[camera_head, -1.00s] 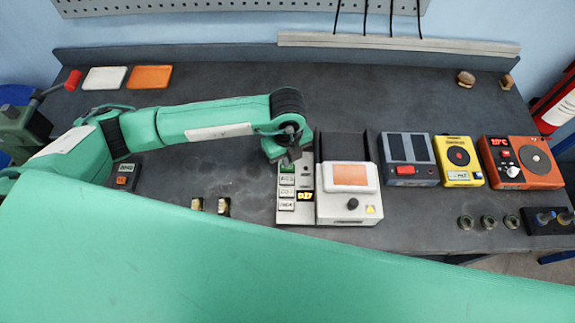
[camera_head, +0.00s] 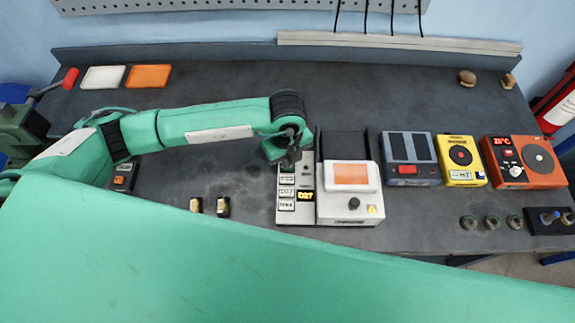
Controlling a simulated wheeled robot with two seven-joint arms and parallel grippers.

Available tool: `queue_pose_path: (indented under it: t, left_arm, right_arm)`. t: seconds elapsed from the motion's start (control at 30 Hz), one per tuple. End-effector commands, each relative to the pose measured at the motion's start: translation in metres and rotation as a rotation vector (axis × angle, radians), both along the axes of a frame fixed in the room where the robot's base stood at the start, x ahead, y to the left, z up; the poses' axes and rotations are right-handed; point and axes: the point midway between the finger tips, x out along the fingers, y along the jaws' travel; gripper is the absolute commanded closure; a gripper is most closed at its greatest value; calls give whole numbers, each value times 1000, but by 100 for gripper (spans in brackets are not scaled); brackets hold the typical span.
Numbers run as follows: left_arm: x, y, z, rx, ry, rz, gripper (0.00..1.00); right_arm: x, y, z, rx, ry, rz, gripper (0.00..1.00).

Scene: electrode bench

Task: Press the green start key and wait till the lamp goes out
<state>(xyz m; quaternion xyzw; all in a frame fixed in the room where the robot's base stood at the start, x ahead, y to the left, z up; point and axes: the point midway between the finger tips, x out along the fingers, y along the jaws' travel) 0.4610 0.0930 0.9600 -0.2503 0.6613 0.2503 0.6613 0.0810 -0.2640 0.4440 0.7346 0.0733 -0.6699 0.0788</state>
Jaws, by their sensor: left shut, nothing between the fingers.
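A pale keypad panel (camera_head: 298,211) with several white keys and an amber display (camera_head: 306,196) stands left of a white device (camera_head: 346,209) with an orange window (camera_head: 350,174) and a dark knob. My left gripper (camera_head: 289,164) is shut and empty, pointing down at the top of the keypad's key column. It covers the spot of the green key, which is hidden now; whether it touches the key I cannot tell. I cannot pick out for certain which light is the lamp. My right gripper is not in view.
To the right stand a grey-blue device (camera_head: 425,172) with a red switch, a yellow device (camera_head: 460,180) and an orange hotplate (camera_head: 518,180) with a red display. White (camera_head: 103,77) and orange (camera_head: 149,76) trays lie at the back left. The bench's back middle is clear.

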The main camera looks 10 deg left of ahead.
Motion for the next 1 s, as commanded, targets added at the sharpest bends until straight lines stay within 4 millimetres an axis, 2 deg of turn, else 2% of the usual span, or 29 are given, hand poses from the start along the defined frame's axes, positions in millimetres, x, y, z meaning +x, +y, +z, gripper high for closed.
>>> queue_pose_path:
  t: [0.3,0.47,1.0]
  left_arm:
    - [0,0,-6,0,0,0,100]
    - [0,0,-2,0,0,0,100]
    - [0,0,40,-1,-1,0,100]
  right_arm:
    - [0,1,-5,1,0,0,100]
    - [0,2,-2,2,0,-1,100]
    - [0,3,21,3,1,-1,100]
